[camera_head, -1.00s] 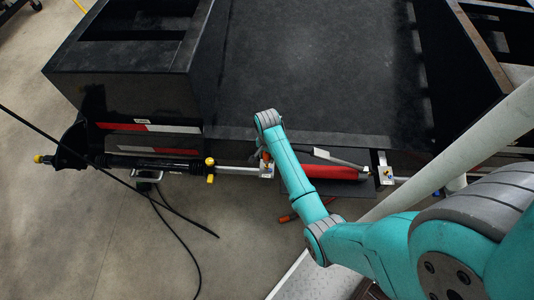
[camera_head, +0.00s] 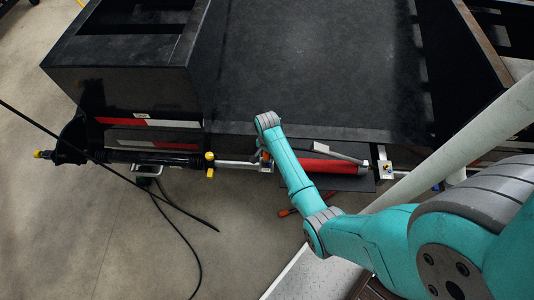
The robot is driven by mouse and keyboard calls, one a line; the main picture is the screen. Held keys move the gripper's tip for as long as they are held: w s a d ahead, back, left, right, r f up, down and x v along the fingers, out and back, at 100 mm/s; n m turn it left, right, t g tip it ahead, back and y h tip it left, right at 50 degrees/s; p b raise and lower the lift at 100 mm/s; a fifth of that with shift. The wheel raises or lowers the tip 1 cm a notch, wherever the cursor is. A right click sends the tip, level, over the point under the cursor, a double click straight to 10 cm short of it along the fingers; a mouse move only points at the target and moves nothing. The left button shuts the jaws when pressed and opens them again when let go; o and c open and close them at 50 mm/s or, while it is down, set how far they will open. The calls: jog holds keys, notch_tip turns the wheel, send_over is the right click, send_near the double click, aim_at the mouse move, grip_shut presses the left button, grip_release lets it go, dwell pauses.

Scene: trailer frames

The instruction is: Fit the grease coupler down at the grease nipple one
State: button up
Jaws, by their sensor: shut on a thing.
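My teal arm reaches over the trailer frame, and its grey wrist cap hangs above the drawbar. My gripper (camera_head: 264,157) shows only as a small dark part beside the wrist, close to a metal block (camera_head: 266,166) on the rod. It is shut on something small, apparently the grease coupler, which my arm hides. The grease nipple cannot be made out clearly; small yellow and blue marks show on the block at right (camera_head: 387,168). Whether coupler and nipple touch cannot be seen.
A red cylinder (camera_head: 328,168) with a grey bar lies right of my wrist on a dark plate (camera_head: 355,184). A black cable (camera_head: 172,203) crosses the left side. A yellow-capped fitting (camera_head: 210,158) sits on the rod. The trailer deck (camera_head: 315,70) is clear.

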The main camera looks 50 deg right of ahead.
dwell(0.3)
jog(key=o, duration=1.3)
notch_tip(320, 180, up, 12)
jog(key=shift+f, duration=0.1)
